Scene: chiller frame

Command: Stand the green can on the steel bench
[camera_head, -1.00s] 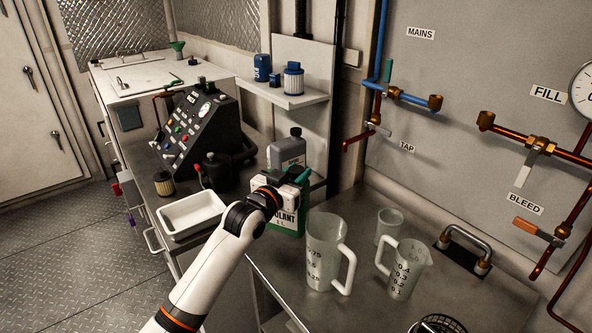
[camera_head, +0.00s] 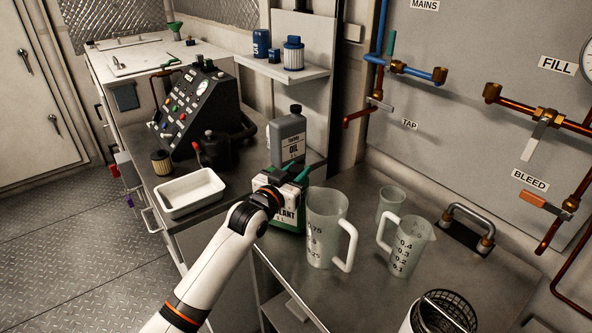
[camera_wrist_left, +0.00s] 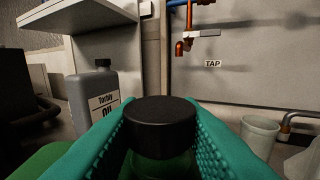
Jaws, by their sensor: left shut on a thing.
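The green can (camera_head: 289,222), with a white label band, is upright at the left end of the steel bench (camera_head: 355,290). My left gripper (camera_head: 290,180) is shut on the can's top. In the left wrist view the teal fingers are on both sides of its black cap (camera_wrist_left: 160,112). The can's base is close to the bench top; I cannot tell whether it touches. Much of the can is hidden by my wrist. My right gripper is not in view.
A large measuring jug (camera_head: 326,228) stands just right of the can. A smaller jug (camera_head: 405,248) and a beaker (camera_head: 391,203) are further right. A grey oil bottle (camera_head: 288,140) stands behind. A wire basket (camera_head: 445,312) is at the front right. The bench front is clear.

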